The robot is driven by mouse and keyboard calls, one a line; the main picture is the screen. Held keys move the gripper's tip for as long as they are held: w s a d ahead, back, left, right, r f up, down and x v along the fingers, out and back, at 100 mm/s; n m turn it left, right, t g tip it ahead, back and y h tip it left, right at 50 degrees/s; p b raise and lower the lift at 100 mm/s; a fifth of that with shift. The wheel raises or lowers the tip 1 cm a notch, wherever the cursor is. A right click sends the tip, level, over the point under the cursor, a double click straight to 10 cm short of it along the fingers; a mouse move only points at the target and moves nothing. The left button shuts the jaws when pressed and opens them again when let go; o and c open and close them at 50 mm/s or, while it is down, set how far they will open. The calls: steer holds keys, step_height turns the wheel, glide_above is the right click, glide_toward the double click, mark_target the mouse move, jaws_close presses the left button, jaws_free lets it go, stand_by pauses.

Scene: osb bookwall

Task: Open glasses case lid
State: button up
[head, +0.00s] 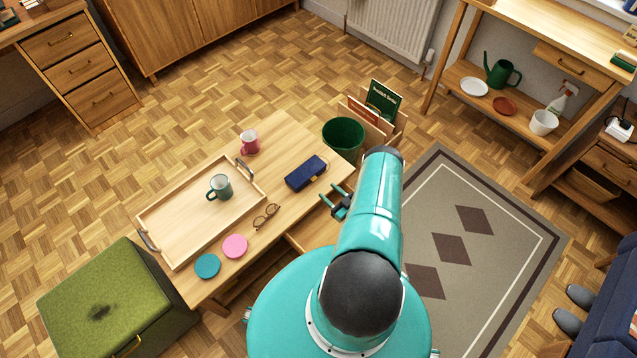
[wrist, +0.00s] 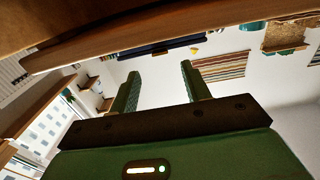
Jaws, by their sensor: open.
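The glasses case (head: 306,173) is a dark blue oblong box with a small yellowish tab on its near side. It lies on the right part of the low wooden table (head: 283,137), near the edge, and its lid looks shut. My gripper (head: 332,204) is open and empty, beside the table's right edge, a little right of and nearer than the case. It is apart from the case. In the wrist view the two green fingers (wrist: 160,78) stand wide apart with nothing between them. I cannot pick out the case for certain in that view.
A green bin (head: 344,136) stands beyond the table's right end. A green pouf (head: 115,305) is at left.

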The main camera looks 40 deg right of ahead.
mark_target(318, 188)
steer(key=w, duration=0.6)
steer(key=shift+w+a, duration=0.1)
steer(key=shift+w, duration=0.2)
jaws_close()
